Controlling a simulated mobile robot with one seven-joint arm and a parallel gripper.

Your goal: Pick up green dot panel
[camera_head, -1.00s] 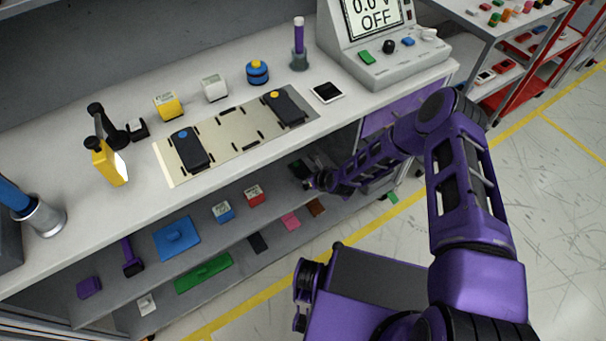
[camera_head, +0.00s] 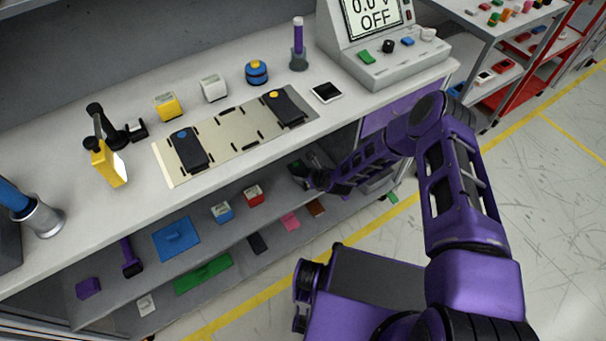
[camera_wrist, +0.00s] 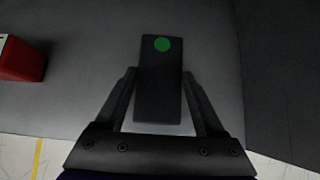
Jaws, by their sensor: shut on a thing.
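The green dot panel (camera_wrist: 159,85) is a dark rectangular block with a round green dot near its far end. In the wrist view it sits between the two fingers of my gripper (camera_wrist: 160,90), which is shut on its sides. Whether the panel touches the shelf or is lifted is hard to tell. In the head view my gripper (camera_head: 308,175) reaches into the shelf under the worktop, and the panel there is small and partly hidden by shadow and my arm.
The worktop (camera_head: 75,210) overhangs the shelf above my gripper. A red block (camera_wrist: 21,60) lies left of the panel. On the worktop, a beige plate (camera_head: 222,142) carries two dark panels with blue (camera_head: 189,150) and yellow (camera_head: 286,108) dots. Blue and green pieces occupy the lower shelves.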

